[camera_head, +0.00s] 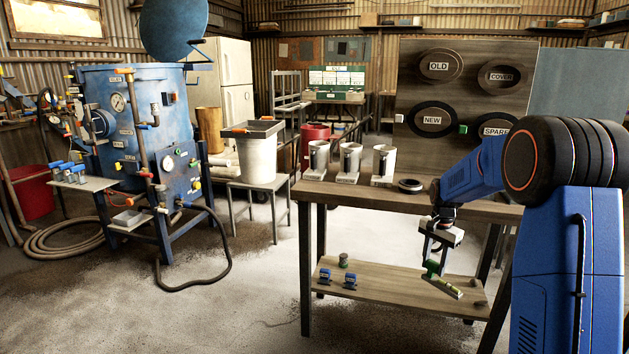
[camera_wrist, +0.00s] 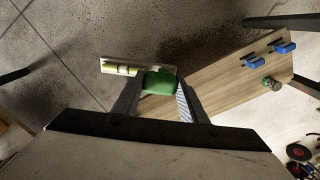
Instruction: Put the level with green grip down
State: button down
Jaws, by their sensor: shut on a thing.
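The level with green grip (camera_head: 446,287) is held in my gripper (camera_head: 434,260), below the workbench top and in front of the lower shelf (camera_head: 390,287). My gripper is shut on its green grip, which shows between the fingers in the wrist view (camera_wrist: 159,82). The pale bar with a yellow-green vial (camera_wrist: 125,68) sticks out to the left there, over the concrete floor. The shelf board (camera_wrist: 225,80) lies to the right of the grip in that view. The height of the level above the shelf is hard to tell.
Two blue items (camera_head: 350,281) and a green-topped knob (camera_head: 344,261) stand on the left of the lower shelf. The shelf's middle is bare. Bench legs frame the shelf.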

jog(key=s+a+f+n, duration=0.1)
jog(key=a+f+n, duration=0.2)
jog(key=f, duration=0.7)
jog(key=s+a+f+n, duration=0.1)
jog(key=a+f+n, duration=0.2)
jog(key=f, duration=0.8)
jog(key=s+a+f+n, duration=0.2)
jog(key=a+f+n, duration=0.2)
jog(key=f, duration=0.7)
jog(key=shift+f+n, duration=0.2)
jog(key=shift+n, duration=0.2)
jog(key=shift+a, duration=0.15)
